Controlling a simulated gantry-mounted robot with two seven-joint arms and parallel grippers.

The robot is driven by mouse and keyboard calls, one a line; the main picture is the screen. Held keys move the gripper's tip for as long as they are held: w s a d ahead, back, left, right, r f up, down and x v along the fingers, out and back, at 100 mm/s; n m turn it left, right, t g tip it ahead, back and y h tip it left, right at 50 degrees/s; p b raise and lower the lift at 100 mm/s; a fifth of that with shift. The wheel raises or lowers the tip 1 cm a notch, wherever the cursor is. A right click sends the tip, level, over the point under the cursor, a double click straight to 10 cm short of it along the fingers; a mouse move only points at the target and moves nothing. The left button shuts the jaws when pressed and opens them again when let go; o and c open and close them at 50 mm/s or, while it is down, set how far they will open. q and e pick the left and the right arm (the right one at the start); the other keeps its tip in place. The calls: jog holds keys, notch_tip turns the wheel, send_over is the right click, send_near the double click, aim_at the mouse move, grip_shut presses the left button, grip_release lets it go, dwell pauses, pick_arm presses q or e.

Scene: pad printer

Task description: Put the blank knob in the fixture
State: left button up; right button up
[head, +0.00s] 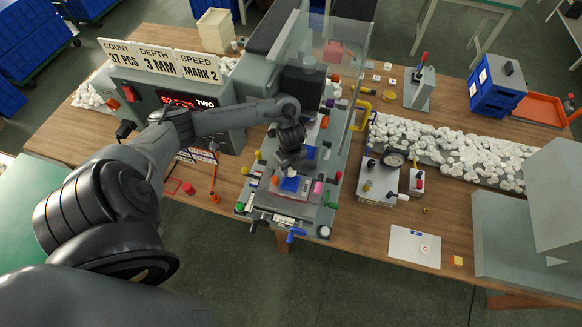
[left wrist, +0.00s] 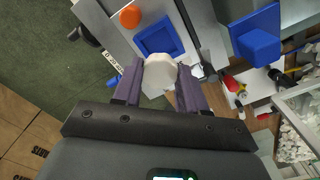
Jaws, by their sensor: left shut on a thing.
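The blank knob (left wrist: 160,72) is a white faceted piece between the purple fingers of my left gripper (left wrist: 158,88), seen in the left wrist view. The gripper is shut on it. The fixture (left wrist: 158,38), a blue square with a raised rim, lies just beyond the knob in that view; I cannot tell the height between them. In the head view my left gripper (head: 291,165) is over the front of the pad printer, by the blue fixture (head: 290,184). The arm and gripper mostly hide the knob there. My right gripper is not in view.
An orange knob (left wrist: 130,17) stands beside the fixture. A larger blue block (left wrist: 258,42) is to its right. Coloured knobs line the printer bed (head: 265,205), and a clear guard (head: 350,70) rises behind. White pieces (head: 450,150) fill a strip on the right.

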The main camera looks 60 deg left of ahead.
pick_arm(q)
jog(key=shift+r, duration=0.1)
jog(key=shift+f+b, duration=1.6)
jog(key=shift+f, duration=1.1)
jog(key=shift+f, duration=0.2)
jog(key=shift+f+b, duration=0.4)
jog(key=shift+f, duration=0.05)
jog(key=shift+f, duration=0.2)
jog(key=o, duration=1.1)
